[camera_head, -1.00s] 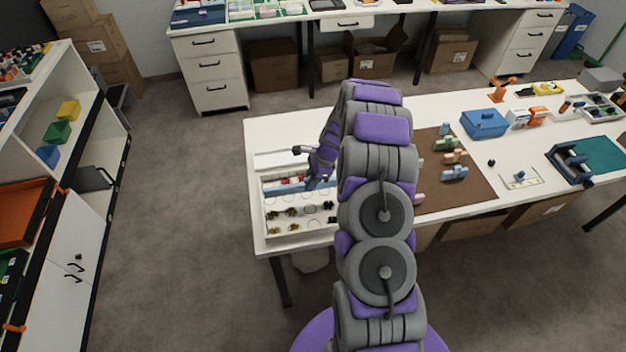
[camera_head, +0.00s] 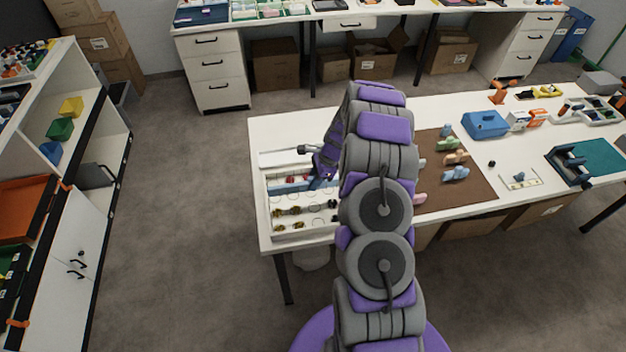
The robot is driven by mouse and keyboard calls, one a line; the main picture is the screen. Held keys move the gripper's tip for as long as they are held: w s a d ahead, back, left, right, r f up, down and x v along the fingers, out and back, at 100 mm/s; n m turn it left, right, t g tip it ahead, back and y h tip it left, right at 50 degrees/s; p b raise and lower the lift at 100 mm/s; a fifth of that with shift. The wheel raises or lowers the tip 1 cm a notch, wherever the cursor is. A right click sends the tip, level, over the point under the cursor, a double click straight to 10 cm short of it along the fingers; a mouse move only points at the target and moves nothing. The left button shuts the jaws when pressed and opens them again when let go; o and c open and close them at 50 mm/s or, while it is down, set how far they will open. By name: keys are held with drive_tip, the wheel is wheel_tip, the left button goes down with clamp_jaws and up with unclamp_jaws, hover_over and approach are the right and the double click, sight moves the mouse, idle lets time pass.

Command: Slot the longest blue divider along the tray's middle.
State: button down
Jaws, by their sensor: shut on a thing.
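The white tray (camera_head: 302,235) lies on the left end of the table, with small dark, brass-coloured and red parts and rings inside. A long blue divider (camera_head: 288,187) runs left to right across the tray's middle, between the red parts at the back and the dark parts in front. My gripper (camera_head: 317,183) is at the tray's right part, shut on the divider near its right end. The jaws are small, and my arm hides the tray's right side. I cannot tell whether the divider is fully seated.
A brown mat (camera_head: 475,188) with several pastel pieces lies right of my arm. A blue box (camera_head: 485,124) stands behind it. A teal mat (camera_head: 603,163) is at the far right. A white shelf unit (camera_head: 90,200) stands left, across open floor.

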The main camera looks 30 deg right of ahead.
drive_tip(key=shift+d, duration=0.1)
drive_tip(key=shift+d+f, duration=0.15)
drive_tip(key=shift+d, duration=0.5)
drive_tip(key=shift+a+f, duration=0.45)
drive_tip(key=shift+a, duration=0.1)
drive_tip(key=shift+d+f, duration=0.2)
drive_tip(key=shift+f, duration=0.25)
drive_tip(key=shift+d+f, duration=0.2)
drive_tip(key=shift+f, duration=0.25)
drive_tip(key=shift+x, duration=0.85)
drive_tip(key=shift+p+v, duration=0.55)
drive_tip(key=shift+v, duration=0.45)
drive_tip(key=shift+a+r+p, duration=0.2)
drive_tip(key=shift+r+p, duration=1.1)
drive_tip(key=shift+r, duration=0.7)
